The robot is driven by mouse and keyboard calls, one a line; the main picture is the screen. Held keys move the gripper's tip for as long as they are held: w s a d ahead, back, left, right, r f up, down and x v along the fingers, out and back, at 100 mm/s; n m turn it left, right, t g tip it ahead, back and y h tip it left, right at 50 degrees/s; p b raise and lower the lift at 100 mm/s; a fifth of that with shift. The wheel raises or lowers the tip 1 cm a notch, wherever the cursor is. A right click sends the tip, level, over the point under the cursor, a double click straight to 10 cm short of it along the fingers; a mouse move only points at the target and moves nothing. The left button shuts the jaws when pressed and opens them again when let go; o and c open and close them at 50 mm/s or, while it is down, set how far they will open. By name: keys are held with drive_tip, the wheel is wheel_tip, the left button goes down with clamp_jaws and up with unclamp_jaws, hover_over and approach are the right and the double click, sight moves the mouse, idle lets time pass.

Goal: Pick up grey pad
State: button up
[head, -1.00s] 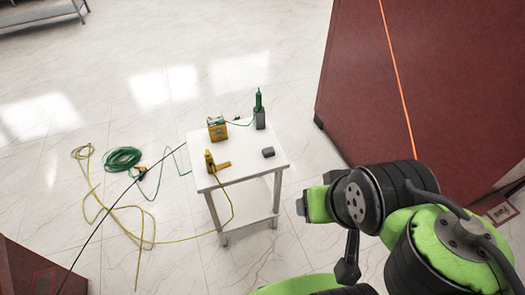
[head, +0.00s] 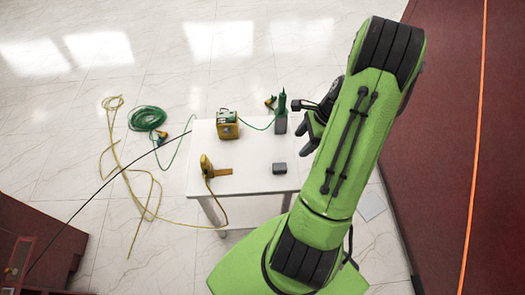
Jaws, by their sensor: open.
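The grey pad (head: 279,168) is a small dark grey block lying on the right part of the white table (head: 240,182), near its front right corner. My gripper (head: 305,138) is open and empty, with its dark fingers above the table's right edge. In the picture it is up and to the right of the pad and apart from it. My green arm partly hides the gripper and the table's right side.
A yellow box (head: 227,125) stands at the back of the table. A green tool on a grey block (head: 281,113) stands at the back right, close to my gripper. Cables (head: 150,120) lie on the floor.

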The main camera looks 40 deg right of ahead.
sight(281, 166)
drive_tip(key=b+x, duration=0.1)
drive_tip(key=x, duration=0.4)
drive_tip(key=b+x, duration=0.2)
drive_tip(key=x, duration=0.4)
drive_tip(key=b+x, duration=0.1)
drive_tip(key=x, duration=0.4)
drive_tip(key=shift+w+d+f, duration=0.1)
drive_tip(key=shift+d+f, duration=0.1)
drive_tip(key=shift+f, duration=0.1)
drive_tip(key=shift+r, duration=0.15)
drive_tip(key=shift+c, duration=0.2)
drive_tip(key=c, duration=1)
wheel_tip(281, 166, up, 10)
drive_tip(key=p, duration=0.2)
drive_tip(key=shift+p, duration=0.3)
drive_tip(key=o, duration=0.4)
drive_tip(key=c, duration=0.3)
drive_tip(key=shift+a, duration=0.1)
